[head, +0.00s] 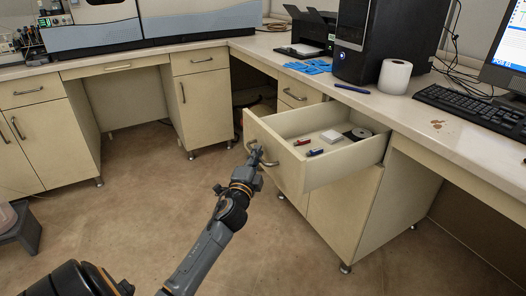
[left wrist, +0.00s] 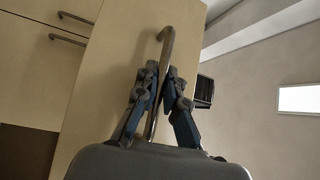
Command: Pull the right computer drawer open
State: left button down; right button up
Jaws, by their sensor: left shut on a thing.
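The right computer drawer (head: 345,167) is pulled out from the cabinet under the right counter in the head view. A red item, a blue item, a small white box and a dark disc lie inside it. My left gripper (head: 253,157) is at the drawer's front. In the left wrist view my left gripper (left wrist: 160,95) has its fingers on both sides of the curved metal handle (left wrist: 166,50) and is shut on it. The drawer front (left wrist: 110,90) rises behind the handle. My right gripper is in neither view.
A computer tower (head: 373,40), paper roll (head: 395,76), keyboard (head: 475,108) and blue gloves (head: 308,67) are on the counter above. Another drawer (head: 299,91) sits beside the open one, closed. The floor (head: 130,200) to the left is clear. A grey stool (head: 22,228) stands far left.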

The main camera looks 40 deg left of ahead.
pick_arm(q)
jog(key=shift+s, duration=0.1)
jog(key=c, duration=1.4)
grip_release()
jog(key=v, duration=1.2)
